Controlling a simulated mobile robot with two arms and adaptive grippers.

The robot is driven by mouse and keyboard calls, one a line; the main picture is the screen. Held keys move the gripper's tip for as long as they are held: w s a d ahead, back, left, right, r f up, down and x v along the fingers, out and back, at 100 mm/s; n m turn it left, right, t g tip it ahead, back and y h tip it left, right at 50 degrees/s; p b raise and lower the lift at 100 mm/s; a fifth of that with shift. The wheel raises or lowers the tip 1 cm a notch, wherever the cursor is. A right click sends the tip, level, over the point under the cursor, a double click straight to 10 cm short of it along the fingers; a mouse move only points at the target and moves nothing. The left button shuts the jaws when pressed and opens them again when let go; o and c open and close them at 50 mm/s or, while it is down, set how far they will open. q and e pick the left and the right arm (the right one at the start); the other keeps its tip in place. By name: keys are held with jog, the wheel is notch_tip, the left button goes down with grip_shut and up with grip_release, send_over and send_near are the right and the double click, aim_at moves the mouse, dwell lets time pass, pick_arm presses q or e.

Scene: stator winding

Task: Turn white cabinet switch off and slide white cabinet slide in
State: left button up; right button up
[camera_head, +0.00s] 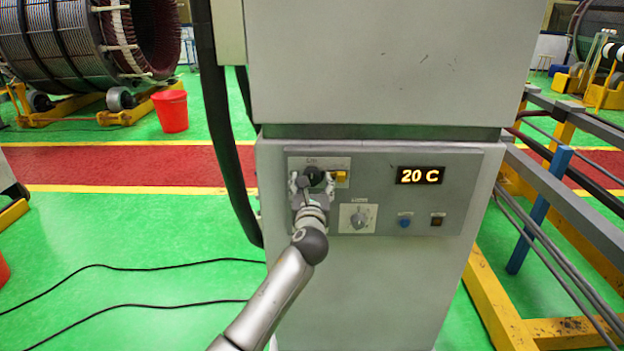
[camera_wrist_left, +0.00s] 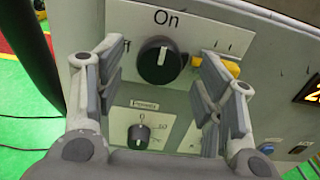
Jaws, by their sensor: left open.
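The white cabinet (camera_head: 370,300) stands in the middle of the head view, with a grey control panel (camera_head: 455,210) on its front. The switch is a round black knob (camera_wrist_left: 158,60) on a white plate marked "On" above it and partly hidden "Off" to its left. Its white mark points up toward "On". The yellow slide (camera_wrist_left: 229,69) is right of the knob; it also shows in the head view (camera_head: 340,176). My left gripper (camera_head: 312,184) is open, with its fingers on either side of the knob and a gap to each side. My right gripper is out of view.
A blue button (camera_head: 404,221), a dark square switch (camera_head: 437,221) and a "20 C" display (camera_head: 420,175) are to the right. A thick black cable hangs left of the cabinet. Yellow and grey rails (camera_head: 570,190) stand right.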

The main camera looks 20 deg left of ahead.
aim_at(314, 178)
pick_arm(q)
jog(key=shift+x, duration=1.3)
jog(key=shift+c, duration=0.4)
jog(key=c, duration=0.9)
